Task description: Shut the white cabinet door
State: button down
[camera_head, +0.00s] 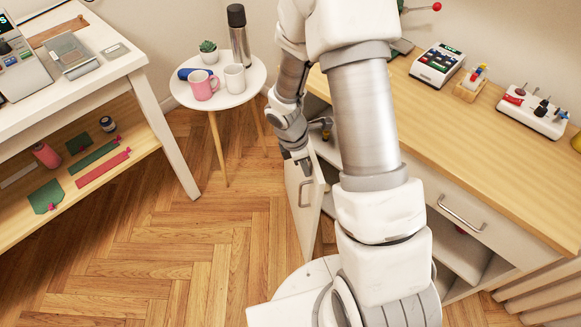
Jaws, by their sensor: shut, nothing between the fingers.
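The white cabinet door (309,222) stands open, swung out to the left of the wooden-topped cabinet (480,228). A metal handle (301,192) shows on its face. My gripper (303,164) is shut and empty, pointing down at the upper part of the door, just above the handle. Whether it touches the door cannot be told. My arm hides much of the cabinet front and part of its opening. Open shelf space shows to the right of the arm.
A small round white table (216,97) with a pink mug (201,85), a white mug (234,77) and a dark flask (239,35) stands left of the door. A white worktable (120,50) is farther left. Wooden floor (170,245) is clear in front.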

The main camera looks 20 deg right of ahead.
jog(key=w+d+n+p, duration=0.1)
jog(key=d+n+p, duration=0.1)
jog(key=d, duration=0.7)
jog(key=w+d+n+t+p, duration=0.1)
jog(key=d+n+p, duration=0.2)
jog(key=d, duration=0.6)
jog(key=shift+w+p, duration=0.25)
jog(key=shift+p, duration=0.3)
jog(key=shift+a, duration=0.15)
